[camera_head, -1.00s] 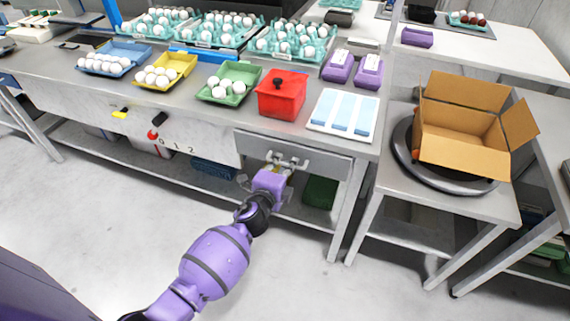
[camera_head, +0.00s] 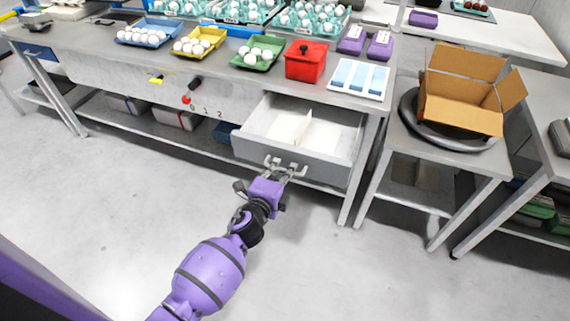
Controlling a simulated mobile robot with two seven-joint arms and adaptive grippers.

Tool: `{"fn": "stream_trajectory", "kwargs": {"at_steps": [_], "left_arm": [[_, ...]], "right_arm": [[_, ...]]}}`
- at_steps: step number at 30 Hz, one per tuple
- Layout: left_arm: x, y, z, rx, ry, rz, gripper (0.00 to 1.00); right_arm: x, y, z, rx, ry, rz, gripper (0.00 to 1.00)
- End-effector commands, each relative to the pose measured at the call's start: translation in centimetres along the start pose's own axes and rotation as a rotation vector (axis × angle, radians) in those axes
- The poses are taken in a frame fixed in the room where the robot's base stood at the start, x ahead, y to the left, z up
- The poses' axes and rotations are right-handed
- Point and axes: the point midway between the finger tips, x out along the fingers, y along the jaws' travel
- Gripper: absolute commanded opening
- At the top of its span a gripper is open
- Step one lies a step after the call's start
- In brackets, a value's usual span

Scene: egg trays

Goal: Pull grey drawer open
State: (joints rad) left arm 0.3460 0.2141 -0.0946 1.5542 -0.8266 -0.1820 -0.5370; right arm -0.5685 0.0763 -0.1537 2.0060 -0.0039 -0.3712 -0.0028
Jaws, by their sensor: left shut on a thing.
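The grey drawer (camera_head: 325,172) is pulled out from under the right part of the workbench. Pale, flat, sheet-like items (camera_head: 300,128) show inside it. My left gripper (camera_head: 284,169) is at the handle (camera_head: 291,166) on the drawer's front face and is shut on it. The fingers partly hide the handle. My right gripper is not in view.
An open cardboard box (camera_head: 460,111) sits on a round black base on the side table to the right. The floor in front is clear.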

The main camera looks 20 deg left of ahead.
Motion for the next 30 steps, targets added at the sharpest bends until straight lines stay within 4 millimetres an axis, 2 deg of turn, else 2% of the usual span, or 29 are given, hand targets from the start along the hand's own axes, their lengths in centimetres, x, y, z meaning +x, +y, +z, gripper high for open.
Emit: {"fn": "stream_trajectory", "kwargs": {"at_steps": [9, 22, 23, 26, 27, 30], "left_arm": [[-2.0, 0.2, 0.0, 0.0, 0.0, -0.003, 0.0], [-2.2, 0.2, 0.0, 0.001, 0.0, -0.003, 0.0], [-2.2, 0.2, 0.0, 0.001, 0.0, -0.003, 0.12], [-2.2, 0.2, 0.0, 0.001, 0.0, -0.003, 0.25], [-2.2, 0.2, 0.0, 0.001, 0.0, -0.003, 0.28], [-2.2, 0.3, 0.0, 0.0, 0.0, -0.003, 0.28]], "right_arm": [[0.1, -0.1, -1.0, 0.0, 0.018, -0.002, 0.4], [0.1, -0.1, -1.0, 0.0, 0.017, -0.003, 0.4], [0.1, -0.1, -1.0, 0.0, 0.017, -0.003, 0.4], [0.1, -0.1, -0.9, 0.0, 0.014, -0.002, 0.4], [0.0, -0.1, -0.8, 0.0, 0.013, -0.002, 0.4], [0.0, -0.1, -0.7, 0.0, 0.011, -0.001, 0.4]]}}
